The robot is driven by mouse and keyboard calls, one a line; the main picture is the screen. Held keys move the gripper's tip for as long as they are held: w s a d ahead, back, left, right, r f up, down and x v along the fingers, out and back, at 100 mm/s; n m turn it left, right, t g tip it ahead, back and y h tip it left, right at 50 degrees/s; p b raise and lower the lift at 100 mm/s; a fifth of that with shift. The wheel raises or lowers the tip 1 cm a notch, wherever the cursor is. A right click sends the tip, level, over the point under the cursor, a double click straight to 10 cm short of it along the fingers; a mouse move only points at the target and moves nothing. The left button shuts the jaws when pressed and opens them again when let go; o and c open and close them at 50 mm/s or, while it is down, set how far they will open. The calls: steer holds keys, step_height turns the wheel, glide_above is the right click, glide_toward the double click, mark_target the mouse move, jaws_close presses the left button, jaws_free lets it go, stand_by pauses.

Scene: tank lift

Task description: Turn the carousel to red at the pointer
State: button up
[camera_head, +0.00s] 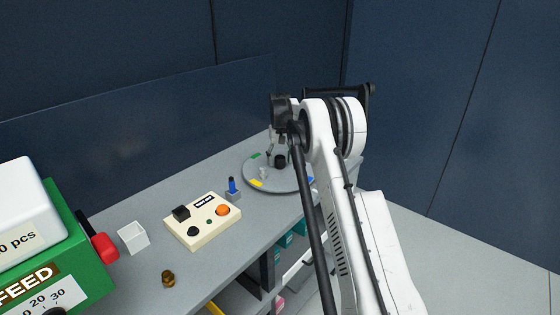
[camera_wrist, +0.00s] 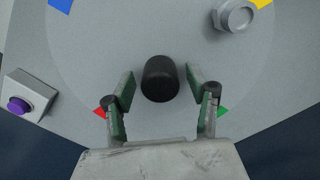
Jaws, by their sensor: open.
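The carousel is a round grey disc (camera_head: 290,183) at the far end of the bench, also filling much of the wrist view (camera_wrist: 130,35). Its colour patches in the wrist view are blue (camera_wrist: 61,5) upper left, yellow (camera_wrist: 263,3) upper right, red (camera_wrist: 100,112) lower left and green (camera_wrist: 222,112) lower right. A black knob (camera_wrist: 160,78) stands at its middle. My gripper (camera_wrist: 163,90) is open, with one finger on each side of the knob and a gap to each. My gripper (camera_head: 276,150) is over the disc in the head view. I cannot make out the pointer.
A silver hex-shaped piece (camera_wrist: 234,15) sits on the disc near yellow. A grey box with a purple button (camera_wrist: 19,105) is beside the disc.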

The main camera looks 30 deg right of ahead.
steer(key=shift+f, duration=0.4)
steer(key=shift+c, duration=0.2)
jaws_close()
